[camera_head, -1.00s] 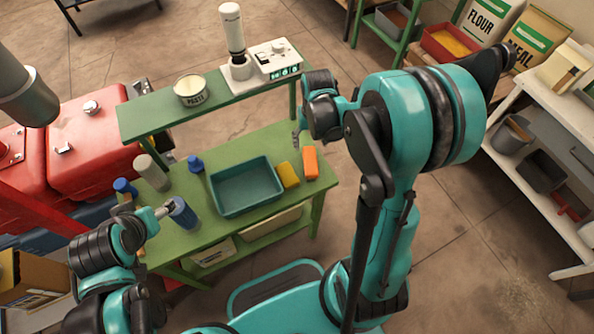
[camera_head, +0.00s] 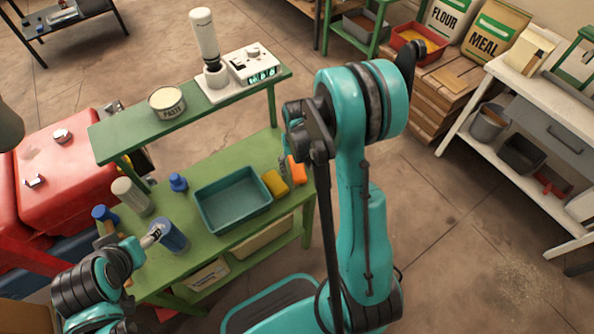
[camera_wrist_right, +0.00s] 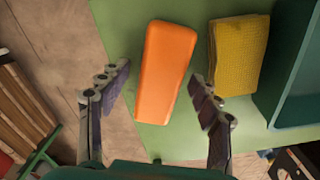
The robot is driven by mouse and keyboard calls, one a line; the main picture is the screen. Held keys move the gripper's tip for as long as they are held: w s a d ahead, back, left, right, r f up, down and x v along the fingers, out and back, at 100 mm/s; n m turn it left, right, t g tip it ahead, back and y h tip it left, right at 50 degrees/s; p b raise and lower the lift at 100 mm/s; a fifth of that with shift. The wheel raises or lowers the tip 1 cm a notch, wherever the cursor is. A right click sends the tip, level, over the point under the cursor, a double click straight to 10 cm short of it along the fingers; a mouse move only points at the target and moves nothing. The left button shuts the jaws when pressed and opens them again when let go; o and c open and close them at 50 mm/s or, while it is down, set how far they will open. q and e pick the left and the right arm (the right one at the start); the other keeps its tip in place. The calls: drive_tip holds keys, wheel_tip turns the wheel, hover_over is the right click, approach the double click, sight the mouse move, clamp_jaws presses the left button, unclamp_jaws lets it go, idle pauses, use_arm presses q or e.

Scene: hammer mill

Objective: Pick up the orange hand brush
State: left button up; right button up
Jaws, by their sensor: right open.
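The orange hand brush (camera_head: 297,170) lies at the right end of the green bench, partly hidden behind my right gripper. In the right wrist view the brush (camera_wrist_right: 165,70) shows as a smooth orange block, slightly tilted. My right gripper (camera_head: 284,162) is over that end of the bench. In the wrist view its open fingers (camera_wrist_right: 159,77) stand on either side of the brush's near part, with gaps; contact is not seen. My left gripper (camera_head: 153,238) is beside a dark blue cylinder (camera_head: 174,238); its jaw state is unclear.
A yellow sponge (camera_head: 276,183) lies close beside the brush, with a teal tray (camera_head: 233,199) beyond it. A raised green shelf (camera_head: 130,128) holds a paste tin (camera_head: 167,102) and a white device (camera_head: 250,66). Bottles stand at the bench's left end.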

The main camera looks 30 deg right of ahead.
sight(300, 165)
drive_tip(key=shift+r, duration=0.1)
drive_tip(key=c, duration=1.4)
drive_tip(key=shift+c, duration=0.2)
drive_tip(key=shift+r+p, duration=0.3)
drive_tip(key=shift+r, duration=0.2)
drive_tip(key=r+p, duration=0.1)
drive_tip(key=r, duration=0.1)
drive_tip(key=r+p, duration=0.1)
drive_tip(key=r, duration=0.1)
drive_tip(key=shift+s+d, duration=0.15)
drive_tip(key=shift+d, duration=0.25)
drive_tip(key=s+d+r+p, duration=0.3)
drive_tip(key=s+d+r, duration=0.2)
drive_tip(key=d, duration=0.4)
drive_tip(key=shift+d+r, duration=0.35)
drive_tip(key=shift+r, duration=0.15)
